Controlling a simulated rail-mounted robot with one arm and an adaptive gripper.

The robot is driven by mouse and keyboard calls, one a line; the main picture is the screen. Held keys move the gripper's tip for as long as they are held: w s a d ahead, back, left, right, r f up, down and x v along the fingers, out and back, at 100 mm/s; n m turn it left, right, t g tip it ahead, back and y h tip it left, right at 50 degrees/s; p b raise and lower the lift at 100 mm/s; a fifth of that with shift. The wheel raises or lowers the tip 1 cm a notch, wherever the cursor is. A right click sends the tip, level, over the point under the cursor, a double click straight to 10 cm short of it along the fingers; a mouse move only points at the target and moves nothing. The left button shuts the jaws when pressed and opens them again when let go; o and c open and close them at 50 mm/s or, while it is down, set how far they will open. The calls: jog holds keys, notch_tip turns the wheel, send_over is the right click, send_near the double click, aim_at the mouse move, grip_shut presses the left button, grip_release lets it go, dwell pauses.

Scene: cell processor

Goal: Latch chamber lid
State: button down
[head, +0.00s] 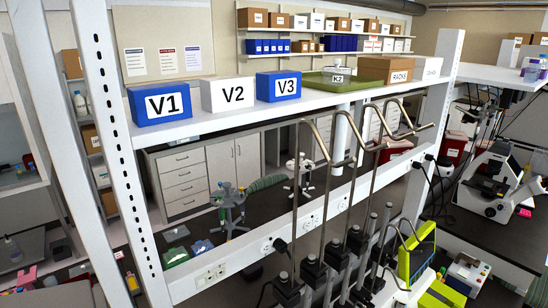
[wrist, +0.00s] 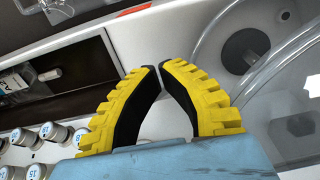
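In the wrist view, my gripper (wrist: 160,67) has two yellow ribbed fingers with black inner pads. The fingertips come together almost touching, with nothing seen held between them. A clear, curved cover (wrist: 282,70), which looks like the chamber lid, is at the right, beside the right finger. Its rim crosses a round grey chamber (wrist: 215,45) with a dark round part behind the fingers. The right finger and the picture edge hide part of both. I cannot tell whether the lid is fully closed, and no latch is clearly seen. My gripper is not in the head view.
In the wrist view, a dark recess (wrist: 85,65) with clear fittings is at the left. Several vials with blue labels (wrist: 46,132) stand at lower left. The head view shows a shelf (head: 210,122) with boxes, bent metal rods (head: 297,190) and a microscope (head: 492,180).

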notch_tip(320, 180, up, 4)
jog(key=p, duration=0.2)
jog(key=shift+r+p, duration=0.2)
jog(key=shift+p, duration=0.15)
